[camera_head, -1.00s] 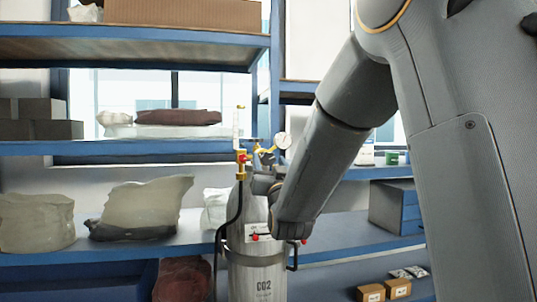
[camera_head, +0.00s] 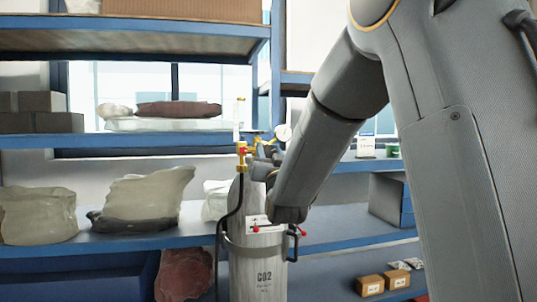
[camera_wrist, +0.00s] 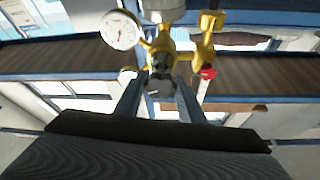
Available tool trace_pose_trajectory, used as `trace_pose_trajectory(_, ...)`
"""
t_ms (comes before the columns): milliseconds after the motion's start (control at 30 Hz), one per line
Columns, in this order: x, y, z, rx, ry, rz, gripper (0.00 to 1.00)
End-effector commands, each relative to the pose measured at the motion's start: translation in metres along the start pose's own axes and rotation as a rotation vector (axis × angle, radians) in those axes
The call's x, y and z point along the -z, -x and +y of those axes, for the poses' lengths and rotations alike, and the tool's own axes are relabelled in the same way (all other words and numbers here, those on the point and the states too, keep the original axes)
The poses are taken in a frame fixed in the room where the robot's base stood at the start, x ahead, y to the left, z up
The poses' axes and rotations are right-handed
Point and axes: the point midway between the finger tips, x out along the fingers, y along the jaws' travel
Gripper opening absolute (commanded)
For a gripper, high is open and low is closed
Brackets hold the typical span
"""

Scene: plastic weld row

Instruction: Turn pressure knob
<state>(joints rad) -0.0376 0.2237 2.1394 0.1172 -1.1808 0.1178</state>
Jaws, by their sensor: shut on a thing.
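A grey CO2 cylinder (camera_head: 258,272) stands upright in front of the shelves in the head view. Its brass regulator (camera_head: 262,141) sits on top with a round white gauge (camera_head: 283,132). In the wrist view the gauge (camera_wrist: 120,30) is at the upper left of the brass body. The dark pressure knob (camera_wrist: 159,84) is at the middle, facing the wrist camera. My gripper (camera_wrist: 160,92) is shut on this knob, one finger on each side. In the head view my gripper (camera_head: 264,160) is small and partly hidden near the regulator.
A red valve knob (camera_wrist: 207,73) sits just right of my fingers, below a clear flow tube (camera_head: 239,112) in the head view. A black hose (camera_head: 219,235) hangs left of the cylinder. Blue shelves (camera_head: 150,241) with bags and boxes stand behind.

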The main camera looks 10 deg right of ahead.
Motion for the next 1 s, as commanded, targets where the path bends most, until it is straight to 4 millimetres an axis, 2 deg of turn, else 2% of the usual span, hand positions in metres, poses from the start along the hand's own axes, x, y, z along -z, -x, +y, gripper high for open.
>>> trace_pose_trajectory(500,-0.0022,0.0004,-0.0001,-0.132,-0.326,0.002,0.13)
trace_pose_trajectory(933,-0.0007,0.0004,0.0007,-0.151,-0.367,0.0,0.13)
trace_pose_trajectory(967,-0.0007,0.0004,0.0006,-0.151,-0.367,0.0,0.37)
trace_pose_trajectory(1000,-0.0007,0.0004,0.0006,-0.151,-0.367,0.0,0.44)
